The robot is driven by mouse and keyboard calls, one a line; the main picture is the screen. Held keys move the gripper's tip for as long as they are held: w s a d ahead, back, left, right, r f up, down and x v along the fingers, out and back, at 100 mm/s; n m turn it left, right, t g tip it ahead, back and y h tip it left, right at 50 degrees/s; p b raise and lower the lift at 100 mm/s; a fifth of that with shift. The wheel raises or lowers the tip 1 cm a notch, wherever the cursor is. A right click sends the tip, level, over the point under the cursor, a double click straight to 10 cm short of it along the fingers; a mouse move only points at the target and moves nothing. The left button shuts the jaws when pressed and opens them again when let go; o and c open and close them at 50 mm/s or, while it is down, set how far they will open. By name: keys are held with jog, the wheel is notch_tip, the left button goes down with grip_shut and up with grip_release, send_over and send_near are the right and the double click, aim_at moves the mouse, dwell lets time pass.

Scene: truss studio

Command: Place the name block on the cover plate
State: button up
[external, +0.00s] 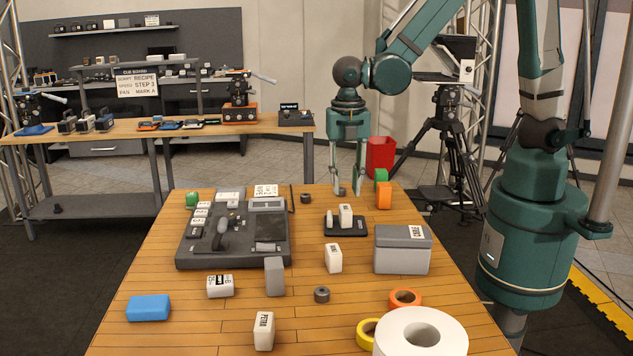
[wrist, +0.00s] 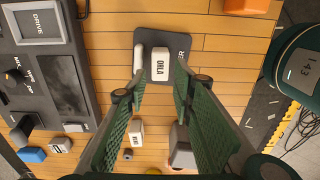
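A dark plate (external: 333,231) lies right of the middle of the table, with lettering partly visible in the wrist view (wrist: 148,37). A white block (external: 346,213) reading ORLA stands on it, also seen in the wrist view (wrist: 160,68). A slim white piece (external: 330,218) stands beside that block on the plate. Other white lettered blocks stand nearer the front: one mid-table (external: 333,261) and one reading PETRA (external: 264,333). My gripper (external: 347,190) is open and empty, pointing down above the table's far part. In the wrist view the ORLA block shows between its fingers.
A dark console (external: 190,255) fills the left of the table. A grey box (external: 402,262), a white roll (external: 420,330) and tape rings (external: 405,298) stand on the right. Orange (external: 384,196) and green (external: 381,175) blocks stand at the far right edge. A blue block (external: 148,308) lies front left.

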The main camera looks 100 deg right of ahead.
jog(key=shift+r, duration=2.05)
jog(key=shift+r, duration=0.1)
notch_tip(320, 180, up, 8)
jog(key=m+t, duration=0.3)
jog(key=m, duration=0.4)
send_over(348, 208)
jog(key=s+a, duration=0.1)
jog(key=s, duration=0.3)
jog(key=s+a+r+m+t, duration=0.2)
jog(key=s+r+m+t, duration=0.2)
jog(key=s+r+m, duration=0.3)
jog(key=s+m, duration=0.3)
jog(key=m, duration=0.1)
jog(key=shift+a+r, duration=0.15)
jog(key=shift+r, duration=0.25)
